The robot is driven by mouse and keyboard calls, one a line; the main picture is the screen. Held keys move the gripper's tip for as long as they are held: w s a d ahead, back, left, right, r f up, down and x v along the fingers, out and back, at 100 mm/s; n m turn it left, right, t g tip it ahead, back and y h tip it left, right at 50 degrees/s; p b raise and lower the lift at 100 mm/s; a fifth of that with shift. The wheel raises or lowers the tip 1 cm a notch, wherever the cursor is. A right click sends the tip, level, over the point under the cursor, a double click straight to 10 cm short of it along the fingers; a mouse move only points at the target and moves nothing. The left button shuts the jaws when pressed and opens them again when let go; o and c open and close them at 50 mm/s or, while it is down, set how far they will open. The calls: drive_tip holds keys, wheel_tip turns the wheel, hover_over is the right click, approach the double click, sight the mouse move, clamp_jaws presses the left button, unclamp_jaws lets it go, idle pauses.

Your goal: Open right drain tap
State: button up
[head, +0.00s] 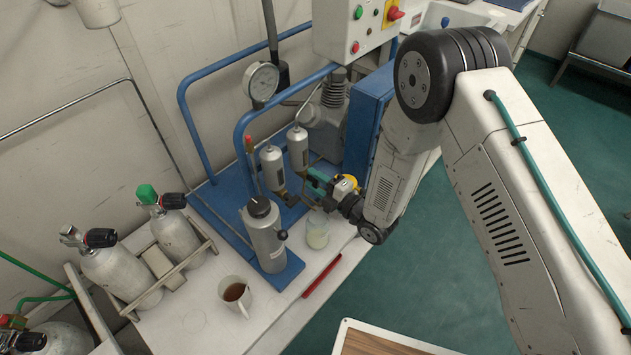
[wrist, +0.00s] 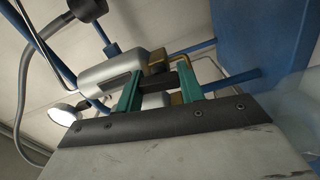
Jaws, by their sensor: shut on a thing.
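Two silver filter cylinders hang side by side on the blue-framed compressor, the left one (head: 272,168) and the right one (head: 298,148). My gripper (head: 312,180), with teal fingers, is just below and right of the right cylinder. In the wrist view my gripper (wrist: 158,85) is shut on a dark tap lever (wrist: 158,79), next to a brass fitting (wrist: 157,61) at the end of a silver cylinder (wrist: 112,73). I take this for the right drain tap; its body is mostly hidden in the head view. How far the lever is turned cannot be told.
A glass jar (head: 317,234) with pale liquid stands below my gripper. A grey bottle (head: 264,236), a mug (head: 236,296) and a red pen-like item (head: 321,277) are nearby. A pressure gauge (head: 262,81) is behind; a control box (head: 354,28) rises above.

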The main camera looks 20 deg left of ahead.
drive_tip(key=o, duration=1)
drive_tip(key=v, duration=0.7)
drive_tip(key=shift+s+d, duration=0.2)
drive_tip(key=shift+d, duration=0.2)
